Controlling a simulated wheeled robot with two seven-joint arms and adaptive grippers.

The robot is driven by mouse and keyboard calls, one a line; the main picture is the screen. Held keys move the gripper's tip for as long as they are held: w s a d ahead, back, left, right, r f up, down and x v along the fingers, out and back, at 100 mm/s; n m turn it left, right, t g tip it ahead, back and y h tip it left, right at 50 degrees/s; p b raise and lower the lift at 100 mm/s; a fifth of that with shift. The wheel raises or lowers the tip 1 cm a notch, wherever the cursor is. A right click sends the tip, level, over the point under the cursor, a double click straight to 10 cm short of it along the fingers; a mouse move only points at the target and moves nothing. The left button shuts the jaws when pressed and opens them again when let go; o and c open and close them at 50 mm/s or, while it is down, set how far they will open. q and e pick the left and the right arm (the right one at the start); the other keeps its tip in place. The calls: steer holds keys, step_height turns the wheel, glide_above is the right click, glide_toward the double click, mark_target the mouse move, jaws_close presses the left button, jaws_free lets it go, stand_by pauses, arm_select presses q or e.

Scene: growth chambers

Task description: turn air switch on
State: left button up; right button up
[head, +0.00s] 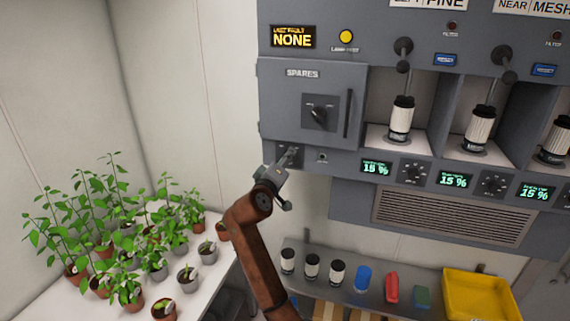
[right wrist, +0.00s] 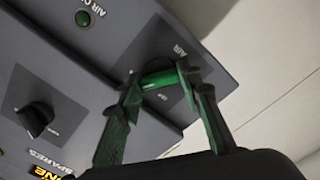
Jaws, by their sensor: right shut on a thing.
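The air switch (right wrist: 162,76) sits on a dark plate marked AIR in the right wrist view. Its short bar lies between the green fingers of my right gripper (right wrist: 160,80), which is shut on it. In the head view my right gripper (head: 282,172) is at the cabinet's lower left corner, below the SPARES door, and hides most of the switch. The switch's on or off marking is not readable. My left gripper is not in view.
The SPARES door (head: 290,110) with a black knob (head: 318,115) is closed above the switch. Potted plants (head: 130,245) stand on a white table at left. Below are a shelf with small cartridges (head: 312,266) and a yellow tray (head: 480,295).

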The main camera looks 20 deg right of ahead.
steer(key=shift+f+m+b, duration=0.15)
steer(key=shift+m+b, duration=0.4)
steer(key=shift+m, duration=0.55)
steer(key=o, duration=1.2)
steer(key=shift+c, duration=0.2)
steer(key=v, duration=1.2)
